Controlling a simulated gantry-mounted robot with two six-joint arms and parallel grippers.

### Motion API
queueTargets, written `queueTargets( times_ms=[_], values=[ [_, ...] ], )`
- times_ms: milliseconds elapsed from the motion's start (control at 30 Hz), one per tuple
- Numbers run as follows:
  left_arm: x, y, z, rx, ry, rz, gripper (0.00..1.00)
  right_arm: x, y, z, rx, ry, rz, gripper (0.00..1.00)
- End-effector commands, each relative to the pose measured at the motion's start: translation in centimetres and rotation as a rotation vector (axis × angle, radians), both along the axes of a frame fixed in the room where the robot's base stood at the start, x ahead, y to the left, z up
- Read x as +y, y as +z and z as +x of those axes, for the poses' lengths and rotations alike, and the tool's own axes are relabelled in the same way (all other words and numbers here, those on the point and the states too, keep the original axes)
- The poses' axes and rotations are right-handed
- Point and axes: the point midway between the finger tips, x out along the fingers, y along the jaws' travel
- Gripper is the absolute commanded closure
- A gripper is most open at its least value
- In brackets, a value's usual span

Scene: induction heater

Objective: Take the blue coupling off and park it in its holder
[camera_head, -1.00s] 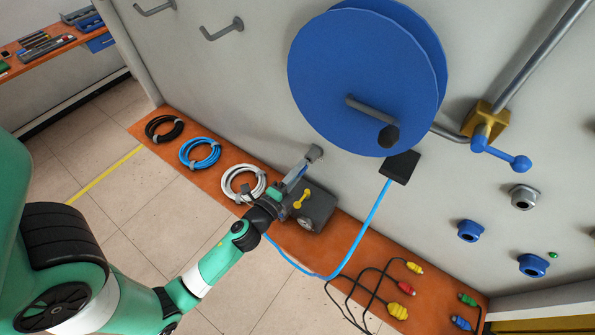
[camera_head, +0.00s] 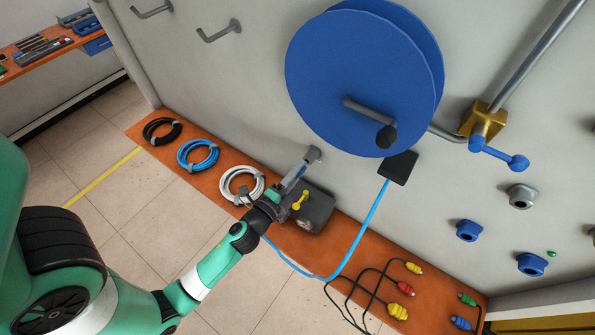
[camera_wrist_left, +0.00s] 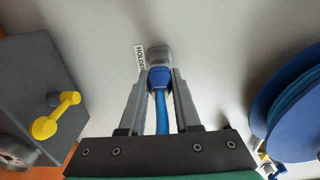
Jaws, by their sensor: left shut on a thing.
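My left gripper (camera_head: 292,180) is at the wall, low and left of the hose reel. In the left wrist view its two fingers are shut on the blue coupling (camera_wrist_left: 160,77). The coupling's far end meets the grey holder (camera_wrist_left: 158,55) on the wall, beside a "HOLDER" label (camera_wrist_left: 140,60). I cannot tell how deep it sits. The blue hose (camera_wrist_left: 161,110) runs from the coupling back between the fingers. The holder also shows in the head view (camera_head: 313,154), where the fingers hide the coupling. My right gripper is out of view.
The blue reel (camera_head: 350,80) with its crank is on the wall above right. A dark grey box (camera_head: 318,208) with a yellow lever (camera_head: 300,199) is close beside the gripper. The blue hose loops below the reel. Coiled cables (camera_head: 198,154) lie on the orange shelf.

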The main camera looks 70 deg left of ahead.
Motion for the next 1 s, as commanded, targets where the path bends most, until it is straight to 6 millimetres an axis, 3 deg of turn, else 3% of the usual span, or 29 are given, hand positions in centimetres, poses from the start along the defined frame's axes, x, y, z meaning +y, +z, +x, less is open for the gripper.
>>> queueTargets(
  times_ms=[1000],
  values=[
    [0.57, 0.0, 0.9, -0.001, 0.0, 0.0, 1.0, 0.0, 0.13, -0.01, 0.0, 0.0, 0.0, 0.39]
  ],
)
